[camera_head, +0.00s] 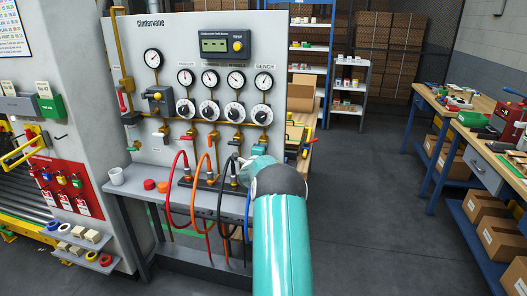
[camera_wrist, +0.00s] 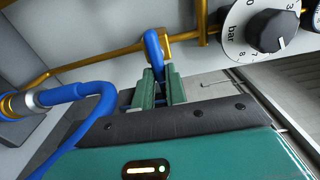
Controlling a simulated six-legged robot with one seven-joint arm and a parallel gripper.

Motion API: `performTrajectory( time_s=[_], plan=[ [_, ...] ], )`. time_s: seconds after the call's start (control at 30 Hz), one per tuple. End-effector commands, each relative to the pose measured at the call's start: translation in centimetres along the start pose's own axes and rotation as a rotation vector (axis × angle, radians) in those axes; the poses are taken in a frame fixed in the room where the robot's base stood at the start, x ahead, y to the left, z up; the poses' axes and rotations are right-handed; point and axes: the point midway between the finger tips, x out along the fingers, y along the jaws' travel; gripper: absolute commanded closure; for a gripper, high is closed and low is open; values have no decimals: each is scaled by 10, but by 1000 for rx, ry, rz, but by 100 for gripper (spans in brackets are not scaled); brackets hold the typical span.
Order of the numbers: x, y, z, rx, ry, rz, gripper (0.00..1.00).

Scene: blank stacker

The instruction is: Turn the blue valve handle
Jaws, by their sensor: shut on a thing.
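The blue valve handle (camera_wrist: 152,43) shows in the wrist view as a short blue lever beside a brass fitting (camera_wrist: 155,58) on a brass pipe. My gripper (camera_wrist: 159,75) has its two green fingers shut on the lower part of the handle. In the head view my gripper (camera_head: 258,151) is at the right end of the panel's lower row of valves, and my arm and gripper hide the handle there. A blue hose (camera_wrist: 90,90) with a metal collar lies left of the fingers in the wrist view.
The grey panel (camera_head: 145,40) carries gauges and dials above the valves. A dial (camera_wrist: 262,30) is near my gripper. The floor (camera_head: 365,220) to the right is clear.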

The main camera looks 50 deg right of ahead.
Motion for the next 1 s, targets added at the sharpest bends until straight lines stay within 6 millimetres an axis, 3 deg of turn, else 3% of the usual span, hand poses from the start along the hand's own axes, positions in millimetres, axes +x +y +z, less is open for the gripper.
performTrajectory(
  time_s=[0.13, 0.17, 0.27, 0.67, 1.0],
  plan=[
    [-1, 1, 1, 2, -1, 3, 100],
    [-1, 1, 1, 2, -1, 3, 83],
    [0, 1, 1, 1, 0, 2, 65],
    [-6, 0, 1, 0, -1, 1, 65],
    [-63, 0, 1, -1, -2, 2, 65]
  ],
)
